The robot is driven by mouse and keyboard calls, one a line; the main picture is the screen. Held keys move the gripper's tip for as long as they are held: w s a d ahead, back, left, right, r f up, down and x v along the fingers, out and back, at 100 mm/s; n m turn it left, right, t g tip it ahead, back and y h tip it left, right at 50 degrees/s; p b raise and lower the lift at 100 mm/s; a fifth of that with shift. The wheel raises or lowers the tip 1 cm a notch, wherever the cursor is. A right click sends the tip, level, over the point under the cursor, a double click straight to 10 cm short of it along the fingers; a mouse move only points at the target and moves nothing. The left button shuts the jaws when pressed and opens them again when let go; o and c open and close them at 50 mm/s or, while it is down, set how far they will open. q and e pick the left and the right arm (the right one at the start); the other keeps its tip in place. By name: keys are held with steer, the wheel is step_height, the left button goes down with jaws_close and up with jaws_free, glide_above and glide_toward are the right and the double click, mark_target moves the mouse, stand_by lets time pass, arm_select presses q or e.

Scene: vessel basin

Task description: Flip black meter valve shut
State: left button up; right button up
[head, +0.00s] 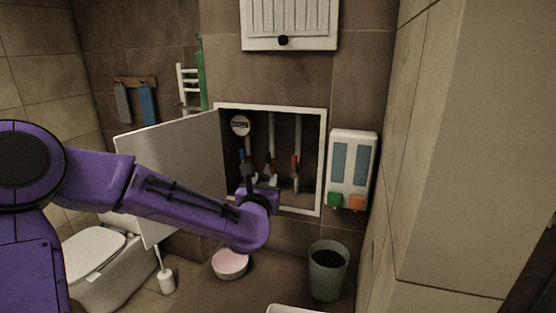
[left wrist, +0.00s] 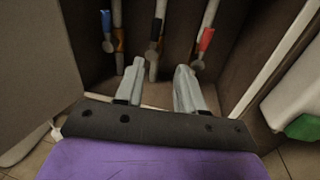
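The black valve lever (left wrist: 157,30) is on the middle pipe in the left wrist view, between a blue lever (left wrist: 106,23) on the left and a red lever (left wrist: 206,38) on the right. It points along its pipe. My left gripper (left wrist: 157,80) is open, with its two pale fingers apart and nothing between them. The fingertips point into the recess, a little below the black lever and apart from it as far as I can tell. In the head view the left gripper (head: 262,181) is at the lower part of the recess. My right gripper is not in view.
The wall recess has a white frame (head: 322,165) and an open door (head: 180,150) on its left. A round meter (head: 240,125) sits inside at upper left. A white dispenser (head: 352,165) hangs right of the recess. A bin (head: 327,272) and a bowl (head: 230,264) are below.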

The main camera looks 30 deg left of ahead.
mark_target(267, 163)
arm_select(q)
steer(key=p+x, duration=0.1)
steer(key=x, duration=0.3)
steer(key=p+x, duration=0.2)
steer(key=x, duration=0.3)
steer(key=shift+a+r+p, duration=0.2)
steer(key=shift+a+p, duration=0.1)
steer(key=shift+a, duration=0.15)
steer(key=shift+s+r, duration=0.2)
steer(key=shift+s, duration=0.2)
steer(key=shift+w, duration=0.15)
jaws_close()
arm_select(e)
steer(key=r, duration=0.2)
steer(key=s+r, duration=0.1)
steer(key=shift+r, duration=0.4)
